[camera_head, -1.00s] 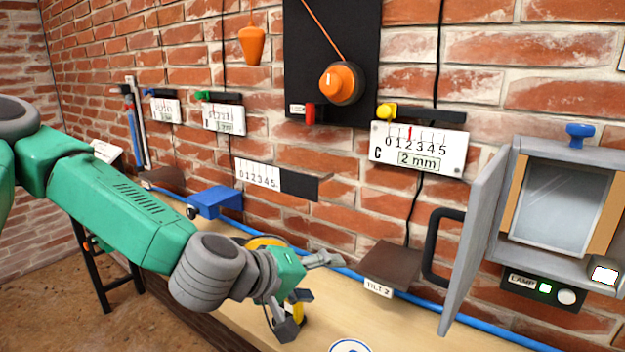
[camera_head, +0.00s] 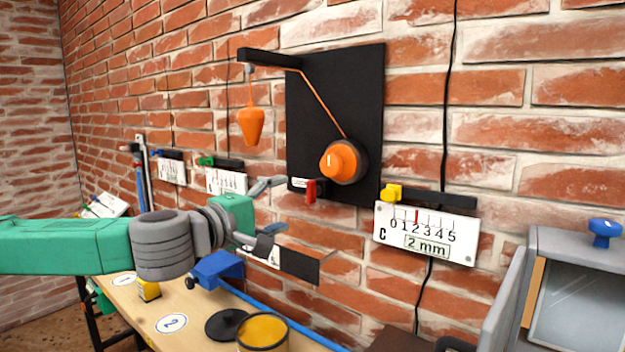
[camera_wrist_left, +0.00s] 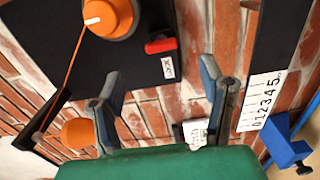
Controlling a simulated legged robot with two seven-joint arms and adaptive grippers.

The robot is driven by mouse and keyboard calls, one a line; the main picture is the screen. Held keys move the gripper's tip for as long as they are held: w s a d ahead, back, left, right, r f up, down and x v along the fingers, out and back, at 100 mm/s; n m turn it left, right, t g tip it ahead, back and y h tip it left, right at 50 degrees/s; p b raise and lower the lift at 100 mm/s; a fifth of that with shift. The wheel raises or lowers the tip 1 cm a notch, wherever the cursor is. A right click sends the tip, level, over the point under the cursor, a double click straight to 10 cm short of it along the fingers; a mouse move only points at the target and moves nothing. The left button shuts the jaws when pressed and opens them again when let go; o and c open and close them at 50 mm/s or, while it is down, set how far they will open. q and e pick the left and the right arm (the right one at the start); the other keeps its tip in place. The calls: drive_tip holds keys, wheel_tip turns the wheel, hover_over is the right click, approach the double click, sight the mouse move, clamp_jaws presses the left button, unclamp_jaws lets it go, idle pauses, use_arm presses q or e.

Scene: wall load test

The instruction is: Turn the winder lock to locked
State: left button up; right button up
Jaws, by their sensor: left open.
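The winder is an orange knob (camera_head: 344,161) on a black wall panel (camera_head: 360,100), with an orange cord running up to an arm. The winder lock looks to be the small red lever (camera_head: 312,190) at the panel's lower left edge, beside a small white label. In the left wrist view the red lever (camera_wrist_left: 160,46) lies above and between my fingertips, apart from them. My left gripper (camera_head: 272,207) is open and empty, left of and a little below the red lever. It also shows in the left wrist view (camera_wrist_left: 158,80). My right gripper is not in view.
An orange plumb bob (camera_head: 251,124) hangs left of the panel. Gauge C (camera_head: 427,233) with a yellow slider is at right. A grey cabinet (camera_head: 545,246) stands at far right. A yellow-topped can (camera_head: 263,332) and blue bracket (camera_head: 217,268) are below.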

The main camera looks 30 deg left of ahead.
sight(308, 194)
use_arm(q)
drive_tip(key=w, duration=0.9)
drive_tip(key=shift+w+a+f, duration=0.25)
drive_tip(key=shift+w, duration=0.1)
drive_tip(key=shift+w+d, duration=0.2)
drive_tip(key=shift+w, duration=0.2)
drive_tip(key=shift+d+r, duration=0.15)
drive_tip(key=shift+d, duration=0.15)
drive_tip(key=shift+a, duration=0.15)
drive_tip(key=c, duration=1.2)
